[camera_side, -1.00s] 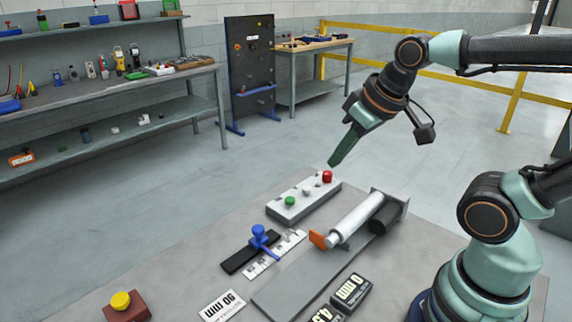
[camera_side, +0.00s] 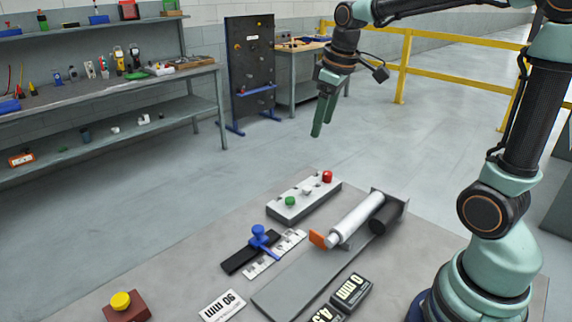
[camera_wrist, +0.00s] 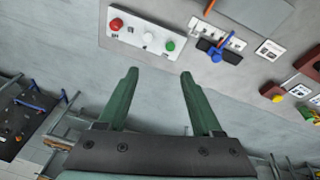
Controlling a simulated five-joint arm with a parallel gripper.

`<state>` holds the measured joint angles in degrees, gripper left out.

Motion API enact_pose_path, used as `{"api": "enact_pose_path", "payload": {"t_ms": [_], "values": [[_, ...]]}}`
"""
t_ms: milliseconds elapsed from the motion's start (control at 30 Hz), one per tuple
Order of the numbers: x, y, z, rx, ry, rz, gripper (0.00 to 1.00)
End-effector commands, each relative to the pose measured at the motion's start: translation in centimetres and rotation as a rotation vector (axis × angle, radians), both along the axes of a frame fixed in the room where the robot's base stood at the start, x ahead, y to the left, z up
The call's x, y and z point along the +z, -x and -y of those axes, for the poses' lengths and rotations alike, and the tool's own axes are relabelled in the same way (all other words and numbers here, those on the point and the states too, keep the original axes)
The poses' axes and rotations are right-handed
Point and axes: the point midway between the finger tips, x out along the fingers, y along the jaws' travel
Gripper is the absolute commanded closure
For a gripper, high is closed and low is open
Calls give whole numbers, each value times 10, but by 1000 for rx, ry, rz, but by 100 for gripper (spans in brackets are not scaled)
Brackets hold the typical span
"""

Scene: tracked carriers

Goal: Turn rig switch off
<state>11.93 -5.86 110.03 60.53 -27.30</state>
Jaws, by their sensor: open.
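A light grey switch box (camera_side: 283,211) lies on the grey table with a red button (camera_side: 327,176), a white knob (camera_side: 306,190) and a green button (camera_side: 290,201) in a row. It also shows at the top of the wrist view, its red button (camera_wrist: 116,24), white knob (camera_wrist: 148,37) and green button (camera_wrist: 170,46) marked with small labels too small to read surely. My gripper (camera_side: 320,130) is open and empty, pointing down, above and apart from the box. Both green fingers also show apart in the wrist view (camera_wrist: 158,73).
A silver cylinder with an orange tip (camera_side: 355,219) lies right of the box. A blue-handled slider (camera_side: 259,237) is in front of it. A yellow button on a brown block (camera_side: 121,301) sits at the front left. Air around my gripper is clear.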

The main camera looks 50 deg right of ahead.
Motion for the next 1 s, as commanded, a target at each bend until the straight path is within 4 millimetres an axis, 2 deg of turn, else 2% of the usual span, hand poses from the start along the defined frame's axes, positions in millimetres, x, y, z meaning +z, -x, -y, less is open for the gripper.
{"api": "enact_pose_path", "payload": {"t_ms": [33, 200, 400, 500, 700, 867, 1000], "values": [[-6, -11, 13, 20, 5, -30, 33], [-27, -41, 53, 110, 16, -115, 33], [-64, -65, 102, 216, 8, -203, 33], [-82, -71, 122, 261, -1, -235, 33], [-102, -75, 142, 312, -12, -266, 33], [-111, -75, 144, 321, -14, -270, 33], [-131, -75, 143, 320, -15, -271, 33]]}}
